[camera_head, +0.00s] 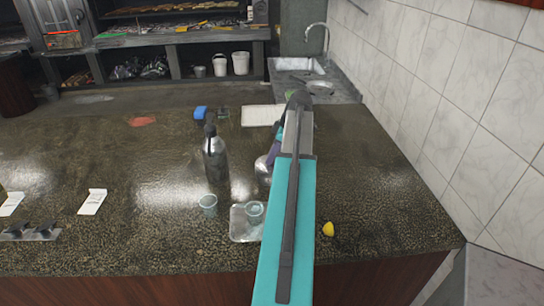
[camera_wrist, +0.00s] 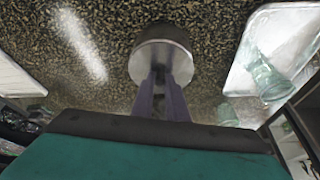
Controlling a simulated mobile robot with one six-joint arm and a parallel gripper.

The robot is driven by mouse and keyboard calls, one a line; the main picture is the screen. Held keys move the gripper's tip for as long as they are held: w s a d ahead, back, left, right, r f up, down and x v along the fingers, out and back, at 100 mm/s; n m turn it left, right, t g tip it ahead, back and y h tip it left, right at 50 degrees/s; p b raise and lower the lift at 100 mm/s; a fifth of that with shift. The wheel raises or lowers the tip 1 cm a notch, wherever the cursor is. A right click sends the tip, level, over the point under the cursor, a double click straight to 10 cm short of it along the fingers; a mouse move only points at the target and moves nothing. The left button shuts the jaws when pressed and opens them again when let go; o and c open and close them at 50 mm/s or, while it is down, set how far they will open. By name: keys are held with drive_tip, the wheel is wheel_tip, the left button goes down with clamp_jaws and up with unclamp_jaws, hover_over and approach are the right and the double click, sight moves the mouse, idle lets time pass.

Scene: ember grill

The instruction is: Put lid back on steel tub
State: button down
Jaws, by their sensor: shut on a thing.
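A round, shiny steel piece (camera_wrist: 160,50) sits between and just beyond my fingertips in the wrist view. It looks like the lid, and my gripper (camera_wrist: 165,80) is shut on it. In the head view only a small silver part (camera_head: 263,164) shows beside the purple fingers of my gripper (camera_head: 272,158); my arm hides the rest. I cannot make out the steel tub separately from the lid, nor tell whether the lid touches it.
A dark bottle (camera_head: 215,160) stands left of my gripper. A clear cup (camera_head: 208,205) and a tray (camera_head: 240,237) holding a glass (camera_head: 254,212) are nearer. A lemon (camera_head: 328,229) lies right of my arm. A white board (camera_head: 260,115) lies behind.

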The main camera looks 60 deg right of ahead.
drive_tip(key=c, duration=1.2)
unclamp_jaws()
drive_tip(key=shift+r, duration=0.15)
drive_tip(key=shift+r+p, duration=1.65)
drive_tip(key=shift+r, duration=1.7)
clamp_jaws()
drive_tip(key=shift+f+b, duration=1.55)
drive_tip(key=shift+f, duration=1.3)
